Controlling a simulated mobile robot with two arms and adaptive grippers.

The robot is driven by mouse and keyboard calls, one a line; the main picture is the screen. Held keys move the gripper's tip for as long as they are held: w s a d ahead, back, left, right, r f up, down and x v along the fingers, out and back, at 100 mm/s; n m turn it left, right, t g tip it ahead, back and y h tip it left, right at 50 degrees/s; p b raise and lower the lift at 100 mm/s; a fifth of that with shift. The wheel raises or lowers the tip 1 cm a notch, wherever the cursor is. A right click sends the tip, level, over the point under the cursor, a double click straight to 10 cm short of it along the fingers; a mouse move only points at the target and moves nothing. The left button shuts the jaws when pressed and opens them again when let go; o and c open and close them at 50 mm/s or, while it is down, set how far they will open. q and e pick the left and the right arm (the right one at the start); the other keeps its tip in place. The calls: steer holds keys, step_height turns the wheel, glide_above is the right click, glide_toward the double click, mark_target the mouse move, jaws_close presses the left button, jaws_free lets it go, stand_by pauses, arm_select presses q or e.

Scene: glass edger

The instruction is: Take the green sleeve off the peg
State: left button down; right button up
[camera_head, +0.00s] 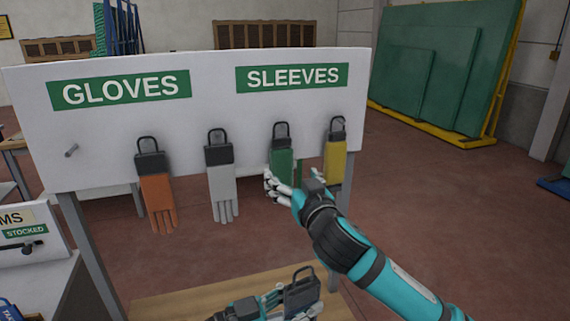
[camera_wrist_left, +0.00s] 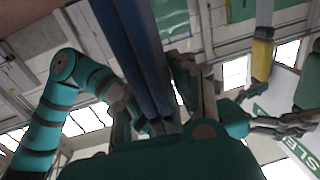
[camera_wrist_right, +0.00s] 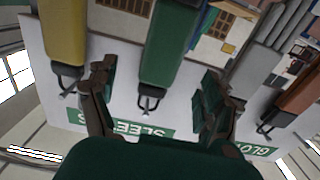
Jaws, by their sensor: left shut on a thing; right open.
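The green sleeve (camera_head: 282,165) hangs by its dark cuff and loop from a peg on the white board, under the SLEEVES label. My right gripper (camera_head: 272,186) is at the sleeve's lower part. In the right wrist view the green sleeve (camera_wrist_right: 168,45) lies between the two open fingers (camera_wrist_right: 155,95), with gaps at both sides. My left gripper (camera_head: 280,300) is low, over the wooden table. In the left wrist view it is shut on a long dark-blue item (camera_wrist_left: 135,45). That item is not clear in the head view.
A yellow sleeve (camera_head: 335,162) hangs close right of the green one. A grey glove (camera_head: 222,185) and an orange glove (camera_head: 158,198) hang to its left. A bare peg (camera_head: 72,150) is at the far left. The wooden table (camera_head: 165,305) lies below the board.

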mark_target(283, 163)
steer(key=x, duration=0.3)
steer(key=p+x, duration=0.1)
steer(key=x, duration=0.2)
steer(key=shift+s+a, duration=0.1)
steer(key=shift+a, duration=0.1)
steer(key=shift+w+p, duration=0.3)
steer(key=shift+w, duration=0.2)
steer(key=shift+a, duration=0.1)
steer(key=c, duration=1.2)
steer(key=shift+r+p, duration=0.4)
steer(key=shift+r, duration=0.05)
steer(key=shift+c, duration=0.3)
steer(key=shift+s, duration=0.15)
steer(key=p+v, duration=0.1)
steer(key=v, duration=0.6)
steer(key=shift+s, duration=0.15)
